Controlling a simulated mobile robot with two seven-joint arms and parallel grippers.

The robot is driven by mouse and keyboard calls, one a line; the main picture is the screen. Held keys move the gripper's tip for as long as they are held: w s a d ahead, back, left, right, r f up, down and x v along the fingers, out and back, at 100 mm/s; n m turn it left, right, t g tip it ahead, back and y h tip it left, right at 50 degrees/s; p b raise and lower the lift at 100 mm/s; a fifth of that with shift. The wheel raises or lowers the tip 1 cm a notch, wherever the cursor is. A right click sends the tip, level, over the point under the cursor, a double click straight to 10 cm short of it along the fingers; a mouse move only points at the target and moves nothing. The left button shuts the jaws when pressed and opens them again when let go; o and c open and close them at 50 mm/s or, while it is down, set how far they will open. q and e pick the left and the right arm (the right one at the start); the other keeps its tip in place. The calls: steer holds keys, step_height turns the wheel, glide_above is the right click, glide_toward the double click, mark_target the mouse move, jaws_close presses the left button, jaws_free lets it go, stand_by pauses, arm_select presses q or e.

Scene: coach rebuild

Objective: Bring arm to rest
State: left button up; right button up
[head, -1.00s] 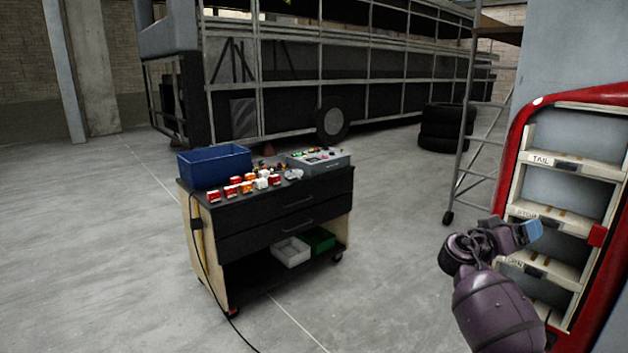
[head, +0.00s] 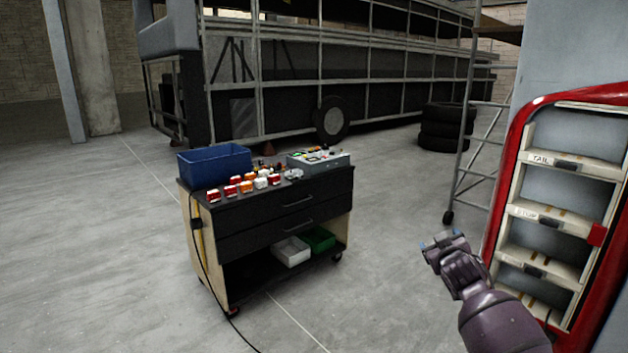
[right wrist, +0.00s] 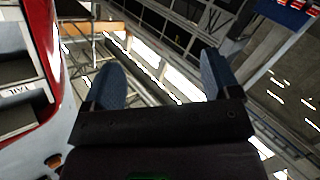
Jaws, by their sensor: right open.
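My right arm comes in at the lower right of the head view. Its gripper (head: 441,241) is in free air left of the red-framed rack and right of the cart. In the right wrist view the two blue-tipped fingers (right wrist: 160,85) stand wide apart with nothing between them, so the gripper is open and empty. Behind them that view shows the roof and upper structures. My left arm and gripper are not in the head view.
The red-framed rack (head: 508,150) with labelled shelves stands close on the right. A black cart (head: 270,216) carries a blue bin (head: 215,165), several small lamps and a grey test box (head: 318,161). A scaffold (head: 480,150) stands behind. Floor between cart and rack is clear.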

steer(key=s+a+f+y, duration=0.3)
steer(key=s+f, duration=0.8)
steer(key=f, duration=0.1)
steer(key=s+f+m+g, duration=0.1)
steer(key=s+f, duration=0.4)
steer(key=s, duration=0.6)
steer(key=s+a+f+m+g, duration=0.1)
steer(key=s+f, duration=0.3)
steer(key=s, duration=0.8)
steer(key=s+f+m+g+h, duration=0.1)
steer(key=s+f, duration=0.4)
steer(key=s, duration=0.6)
steer(key=shift+s+a+f+g, duration=0.15)
steer(key=shift+s+f+g, duration=0.15)
steer(key=shift+g, duration=0.4)
